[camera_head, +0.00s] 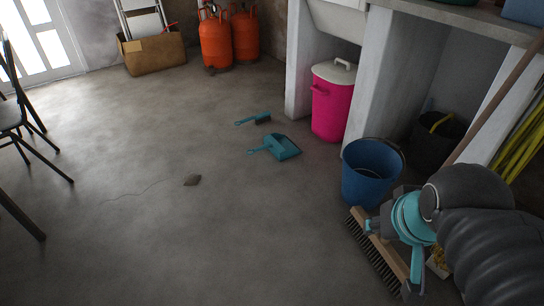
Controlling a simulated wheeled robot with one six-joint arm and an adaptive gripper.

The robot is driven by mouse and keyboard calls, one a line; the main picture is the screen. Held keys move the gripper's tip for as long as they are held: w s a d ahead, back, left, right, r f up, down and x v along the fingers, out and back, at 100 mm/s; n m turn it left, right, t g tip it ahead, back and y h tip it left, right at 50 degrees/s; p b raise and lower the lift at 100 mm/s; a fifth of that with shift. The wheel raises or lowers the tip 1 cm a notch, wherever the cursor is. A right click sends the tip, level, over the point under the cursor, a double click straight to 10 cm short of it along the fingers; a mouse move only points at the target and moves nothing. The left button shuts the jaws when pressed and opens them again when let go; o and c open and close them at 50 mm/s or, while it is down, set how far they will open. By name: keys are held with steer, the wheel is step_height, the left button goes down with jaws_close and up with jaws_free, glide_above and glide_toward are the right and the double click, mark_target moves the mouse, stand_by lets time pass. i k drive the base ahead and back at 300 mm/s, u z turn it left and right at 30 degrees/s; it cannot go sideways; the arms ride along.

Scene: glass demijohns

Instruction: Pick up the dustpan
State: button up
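The teal dustpan (283,148) lies on the concrete floor near the middle of the view. Its short handle points left and its wide pan is to the right. A matching teal hand brush (254,119) with dark bristles lies just behind it, apart from it. My gripper (393,250) is at the lower right, at the end of my grey and teal arm, in front of the broom head. It is well away from the dustpan, and its fingers are too unclear to tell whether they are open.
A blue bucket (369,175) and a pink lidded bin (332,104) stand right of the dustpan. A wide broom (374,262) stands by my arm. A dry leaf (192,180) lies on the floor. Orange gas cylinders (215,42) stand behind. Floor left of the dustpan is mostly clear.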

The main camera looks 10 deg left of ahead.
mark_target(281, 147)
steer(key=u, duration=0.7)
steer(key=i, duration=0.85)
steer(key=u, duration=0.75)
steer(key=i, duration=1.4)
steer(key=z, duration=0.85)
steer(key=i, duration=0.7)
steer(key=z, duration=0.5)
